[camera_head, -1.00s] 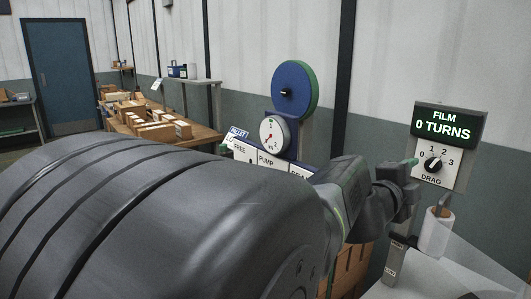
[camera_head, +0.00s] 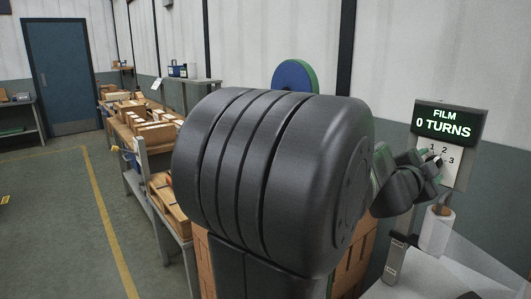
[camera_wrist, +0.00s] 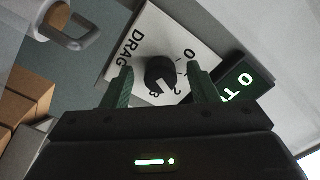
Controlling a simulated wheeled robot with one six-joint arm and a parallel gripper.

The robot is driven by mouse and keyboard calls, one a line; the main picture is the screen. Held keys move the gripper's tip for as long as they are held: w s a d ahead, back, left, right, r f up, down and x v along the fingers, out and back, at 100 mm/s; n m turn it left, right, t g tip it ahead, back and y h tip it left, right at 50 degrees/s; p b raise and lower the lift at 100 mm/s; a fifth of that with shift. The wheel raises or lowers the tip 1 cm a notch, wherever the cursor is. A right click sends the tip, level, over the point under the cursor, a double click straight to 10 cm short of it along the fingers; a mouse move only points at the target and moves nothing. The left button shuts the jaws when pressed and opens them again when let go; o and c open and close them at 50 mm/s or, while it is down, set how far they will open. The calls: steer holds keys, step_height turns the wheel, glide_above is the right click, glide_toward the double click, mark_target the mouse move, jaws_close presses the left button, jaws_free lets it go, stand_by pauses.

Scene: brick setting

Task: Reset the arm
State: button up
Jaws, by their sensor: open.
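My gripper (camera_head: 432,162) is in front of the drag panel at the right in the head view. In the wrist view my gripper (camera_wrist: 161,84) is open, with one dark green finger on each side of the black drag knob (camera_wrist: 161,74). Whether the fingers touch the knob or stand off from it I cannot tell. Nothing is held. The white drag panel (camera_wrist: 194,40) is numbered around the knob. My arm hides the knob and the lower panel in the head view.
The film display (camera_head: 448,124) reads 0 TURNS. A white film roll (camera_head: 436,234) stands below the panel. A blue wheel (camera_head: 294,74) is partly behind my arm. Wooden blocks (camera_head: 153,130) lie on benches at left. Floor at the left is clear.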

steer(key=shift+s+a+f+n, duration=0.1)
steer(key=shift+s+a+n, duration=0.2)
steer(key=shift+n, duration=1.05)
steer(key=shift+s+a+r+n, duration=0.1)
steer(key=shift+s+a+n, duration=0.25)
steer(key=shift+n, duration=0.95)
steer(key=shift+s+a+f+n, duration=0.1)
steer(key=shift+s+a+n, duration=0.2)
steer(key=shift+n, duration=1.05)
